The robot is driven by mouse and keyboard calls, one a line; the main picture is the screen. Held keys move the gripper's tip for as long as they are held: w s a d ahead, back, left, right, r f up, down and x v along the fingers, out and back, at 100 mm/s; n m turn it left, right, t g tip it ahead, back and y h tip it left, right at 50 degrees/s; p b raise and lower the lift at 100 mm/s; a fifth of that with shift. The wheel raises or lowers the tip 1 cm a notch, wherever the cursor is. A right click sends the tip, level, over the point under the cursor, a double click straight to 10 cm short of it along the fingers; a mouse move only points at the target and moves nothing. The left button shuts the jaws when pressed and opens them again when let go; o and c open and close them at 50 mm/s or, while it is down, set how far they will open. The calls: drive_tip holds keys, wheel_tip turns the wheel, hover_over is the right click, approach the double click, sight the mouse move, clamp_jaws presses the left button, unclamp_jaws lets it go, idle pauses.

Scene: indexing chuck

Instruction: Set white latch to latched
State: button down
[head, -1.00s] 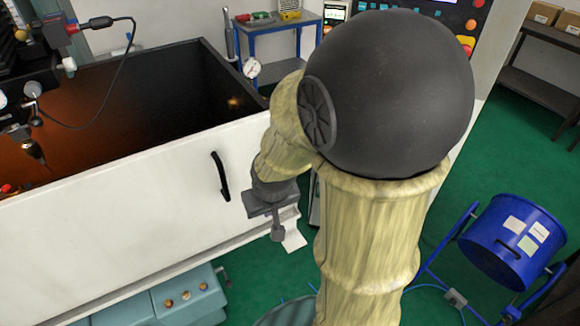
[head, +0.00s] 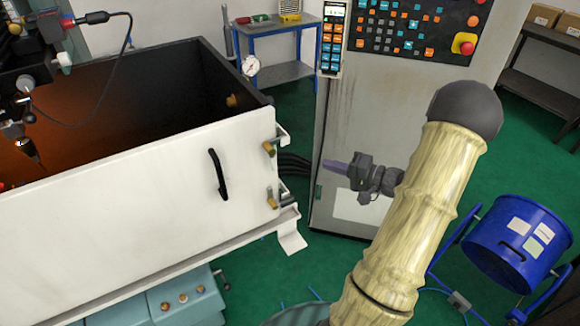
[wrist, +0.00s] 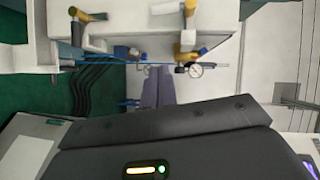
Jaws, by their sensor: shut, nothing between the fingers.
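The white front panel (head: 130,185) carries two brass-coloured latch fittings at its right edge. The upper fitting (head: 270,148) has a pale piece beside it and looks like the white latch; its setting is too small to tell. The lower fitting (head: 271,198) has a darker part beside it. In the wrist view, a brass fitting with a pale piece (wrist: 165,8) shows at the top, right of centre. My gripper (head: 328,165) is shut and empty, to the right of the panel edge and apart from both fittings. Its fingers (wrist: 158,78) point toward the fittings in the wrist view.
A black handle (head: 218,174) stands out from the panel. A control cabinet (head: 335,110) rises behind my gripper. A blue drum (head: 515,243) stands at right, and a blue bench (head: 285,45) at the back.

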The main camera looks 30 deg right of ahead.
drive_tip(key=shift+s+d+y, duration=0.15)
drive_tip(key=shift+s+y, duration=0.55)
drive_tip(key=shift+s, duration=0.25)
drive_tip(key=s+a+p+x, duration=0.1)
drive_tip(key=a+p+x, duration=0.1)
drive_tip(key=x, duration=1.1)
drive_tip(key=shift+s+p, duration=0.35)
drive_tip(key=shift+p, duration=0.3)
drive_tip(key=shift+a+m, duration=0.2)
drive_tip(key=shift+m, duration=0.1)
drive_tip(key=shift+a+f+m+p, duration=0.2)
drive_tip(key=shift+a+m+p, duration=0.1)
drive_tip(key=shift+a+p, duration=0.15)
